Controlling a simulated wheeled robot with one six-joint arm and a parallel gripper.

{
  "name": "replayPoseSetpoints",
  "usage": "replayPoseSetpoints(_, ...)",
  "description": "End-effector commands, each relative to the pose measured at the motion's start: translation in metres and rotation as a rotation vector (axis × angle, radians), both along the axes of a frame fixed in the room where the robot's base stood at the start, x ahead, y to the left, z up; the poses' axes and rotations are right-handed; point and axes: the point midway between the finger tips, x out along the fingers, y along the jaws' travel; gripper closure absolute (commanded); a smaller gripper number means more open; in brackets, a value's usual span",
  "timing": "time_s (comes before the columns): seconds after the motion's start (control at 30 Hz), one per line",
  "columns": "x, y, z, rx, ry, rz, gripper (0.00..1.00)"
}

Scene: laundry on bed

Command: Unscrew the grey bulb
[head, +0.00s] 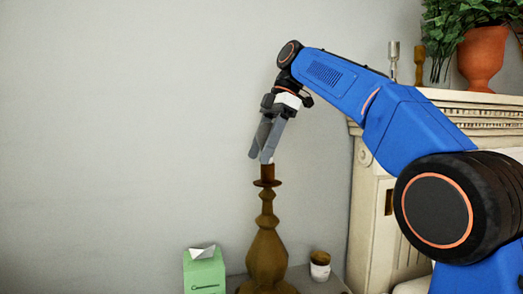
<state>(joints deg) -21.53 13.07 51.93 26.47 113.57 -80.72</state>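A brown lamp base (266,245) stands upright on a surface at the bottom middle of the head view. Its narrow socket (267,173) rises above a small round collar. My gripper (262,158) points down just above the socket, tilted slightly. Its grey fingers lie close together in this view and their tips are at the top of the socket. I cannot pick out the grey bulb. It may be hidden by or between the fingers, which are of a similar grey. Whether the fingers press on anything does not show.
A pale mantelpiece (362,205) at the right bears candlesticks (393,62) and a potted plant (482,57). The air left of the lamp is clear.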

Motion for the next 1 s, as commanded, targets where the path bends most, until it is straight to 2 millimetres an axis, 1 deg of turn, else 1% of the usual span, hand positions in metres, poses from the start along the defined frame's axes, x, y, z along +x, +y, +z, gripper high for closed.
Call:
replayPoseSetpoints(0.17, 0.000, 0.000, 0.000, 0.000, -0.001, -0.034, 0.43)
replayPoseSetpoints(0.4, 0.003, 0.001, 0.000, 0.000, -0.001, -0.252, 0.43)
replayPoseSetpoints(0.57, 0.005, 0.002, 0.000, 0.000, -0.001, -0.314, 0.43)
replayPoseSetpoints(0.8, 0.008, 0.002, 0.000, 0.000, -0.001, -0.519, 0.43)
replayPoseSetpoints(1.0, 0.010, 0.001, 0.000, 0.000, 0.000, -0.611, 0.43)
